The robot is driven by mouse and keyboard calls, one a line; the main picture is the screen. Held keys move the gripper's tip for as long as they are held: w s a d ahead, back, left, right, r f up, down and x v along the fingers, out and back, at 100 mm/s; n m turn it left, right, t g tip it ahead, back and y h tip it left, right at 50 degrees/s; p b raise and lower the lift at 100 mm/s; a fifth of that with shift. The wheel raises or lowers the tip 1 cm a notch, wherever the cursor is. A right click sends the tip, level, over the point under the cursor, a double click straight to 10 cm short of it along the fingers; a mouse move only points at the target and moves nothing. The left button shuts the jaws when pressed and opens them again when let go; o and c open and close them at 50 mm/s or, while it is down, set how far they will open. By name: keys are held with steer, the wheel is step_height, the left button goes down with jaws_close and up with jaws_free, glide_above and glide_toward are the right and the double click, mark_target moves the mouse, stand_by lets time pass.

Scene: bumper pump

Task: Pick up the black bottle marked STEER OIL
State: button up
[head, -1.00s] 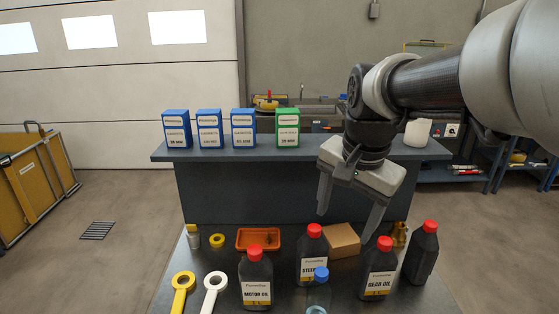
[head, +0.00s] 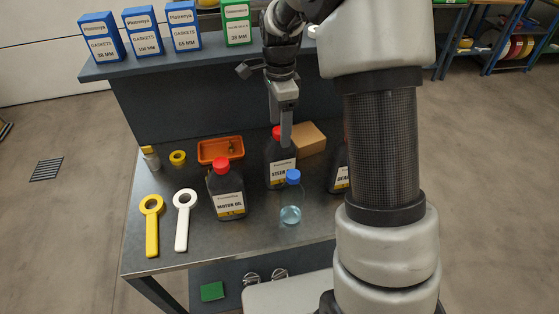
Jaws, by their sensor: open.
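The black STEER OIL bottle (head: 280,170) stands upright on the grey metal table, with a red cap and a white and yellow label. My gripper (head: 285,140) points down at the top of this bottle, seen nearly edge-on. One finger shows in front of the bottle's cap and upper right part and hides some of them. The other finger is hidden. The gripper is open, and I cannot tell whether it touches the bottle.
The MOTOR OIL bottle (head: 227,193) stands to the left and a blue-capped clear bottle (head: 291,208) in front. A cardboard box (head: 309,138) is just right, an orange tray (head: 221,150) behind left. My arm partly hides the GEAR OIL bottle (head: 340,172).

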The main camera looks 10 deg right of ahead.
mark_target(279, 150)
step_height(279, 150, down, 4)
steer(key=shift+r, duration=0.1)
steer(key=f, duration=0.5)
steer(key=shift+s+a+f+p, duration=0.1)
steer(key=shift+s+f+p, duration=0.1)
steer(key=shift+f+p, duration=0.15)
jaws_close()
steer(key=shift+w+r, duration=0.1)
steer(key=shift+r, duration=0.05)
